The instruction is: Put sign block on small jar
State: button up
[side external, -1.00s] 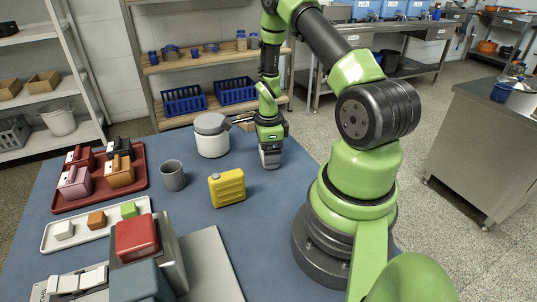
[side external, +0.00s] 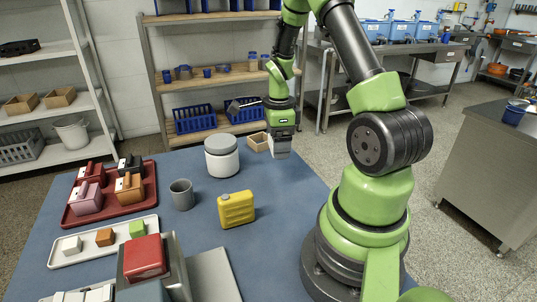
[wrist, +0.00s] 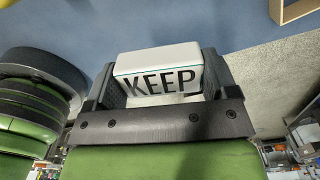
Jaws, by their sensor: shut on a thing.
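The sign block (wrist: 158,70) is a pale block with a thin green line and the dark word KEEP on its face. My gripper (side external: 281,151) is shut on it, with a dark finger on each side in the wrist view. In the side view the block shows only as a pale patch at the fingertips. A white jar with a grey lid (side external: 222,158) stands upright on the blue table, left of my gripper and apart from it. The lid looks closed. I cannot see the jar clearly in the wrist view.
A small wooden box (side external: 257,141) stands behind the jar, near my gripper. A grey mug (side external: 181,195) and a yellow canister (side external: 236,209) stand in front. A red tray (side external: 100,213) with several coloured blocks lies left. The blue table (side external: 210,237) is clear between them.

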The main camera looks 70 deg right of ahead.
jog(key=w+r+n, duration=0.2)
jog(key=w+r, duration=0.3)
jog(key=w, duration=0.4)
notch_tip(320, 180, up, 4)
send_over(220, 140)
jog(key=shift+n, duration=0.3)
notch_tip(220, 140, down, 9)
jog(key=shift+s+r, duration=0.1)
jog(key=shift+r, duration=0.1)
jog(key=shift+f, duration=0.15)
jog(key=o, duration=0.8)
jog(key=shift+o, duration=0.2)
